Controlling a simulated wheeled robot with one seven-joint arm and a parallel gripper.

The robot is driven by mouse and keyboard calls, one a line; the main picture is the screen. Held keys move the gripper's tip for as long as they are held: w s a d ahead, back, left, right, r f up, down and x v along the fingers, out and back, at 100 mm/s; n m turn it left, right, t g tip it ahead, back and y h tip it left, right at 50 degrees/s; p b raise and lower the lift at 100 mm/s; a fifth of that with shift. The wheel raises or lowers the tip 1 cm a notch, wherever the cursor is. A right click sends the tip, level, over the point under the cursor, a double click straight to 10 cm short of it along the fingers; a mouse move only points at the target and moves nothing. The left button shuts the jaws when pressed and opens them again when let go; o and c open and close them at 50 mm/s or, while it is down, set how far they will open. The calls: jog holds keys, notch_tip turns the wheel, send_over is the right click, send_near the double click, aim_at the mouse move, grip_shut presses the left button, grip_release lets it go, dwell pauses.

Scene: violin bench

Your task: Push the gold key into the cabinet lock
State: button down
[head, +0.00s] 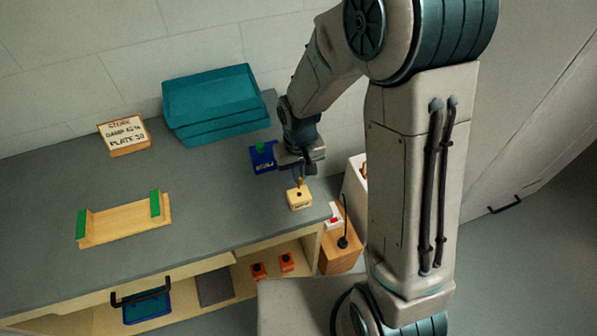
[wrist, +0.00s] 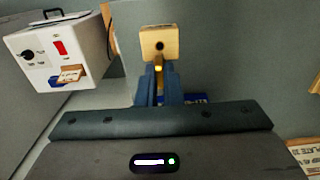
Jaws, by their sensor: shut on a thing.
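The gold key (wrist: 158,65) is held between the blue fingers of my gripper (wrist: 158,88), which is shut on it. In the head view my gripper (head: 299,172) is above the pale wooden lock block (head: 300,203), with the key (head: 299,183) pointing down towards it. The lock block also shows in the wrist view (wrist: 170,35), with a dark round keyhole (wrist: 159,45) in its face. The key's end appears near the block's edge, short of the hole in the wrist view. I cannot tell whether key and block touch. The fingers hide part of the key.
A blue labelled box (head: 262,158) stands close behind my gripper. Teal bins (head: 213,103) are stacked at the back. A wooden cradle (head: 122,222) with green ends lies left. A white box (wrist: 58,52) with knob and red switch is beside the block. The mid bench is clear.

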jog(key=shift+r+p, duration=1.65)
jog(key=shift+r, duration=1)
